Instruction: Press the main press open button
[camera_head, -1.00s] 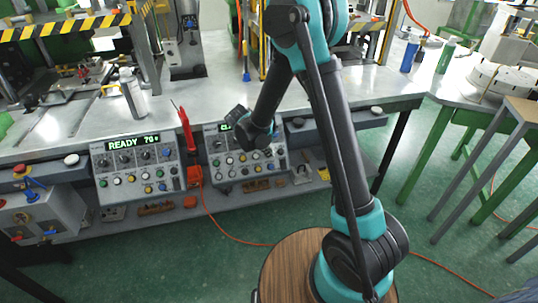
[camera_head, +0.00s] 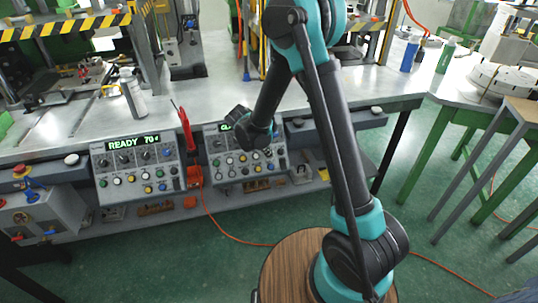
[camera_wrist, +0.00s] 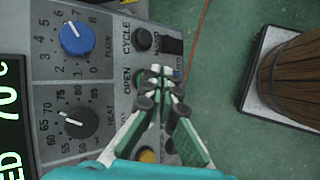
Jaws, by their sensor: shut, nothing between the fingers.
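The right control panel (camera_head: 227,168) stands at the front of the bench, with a green display partly hidden by my arm. In the wrist view this panel (camera_wrist: 105,92) shows turned sideways, with labels reading CYCLE and OPEN. My gripper (camera_wrist: 160,74) is shut and empty, its fingertips over the panel beside the OPEN label (camera_wrist: 127,80). The fingers largely hide the button beside that label. I cannot tell whether the tips touch it. A black button (camera_wrist: 144,39) sits by CYCLE, and a yellow button (camera_wrist: 147,155) is partly covered by a finger.
A blue FLOW knob (camera_wrist: 75,38) and a black HEAT knob (camera_wrist: 74,123) are nearby on the panel. The left panel (camera_head: 134,170) reads READY. A red tool (camera_head: 187,135) stands between the panels.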

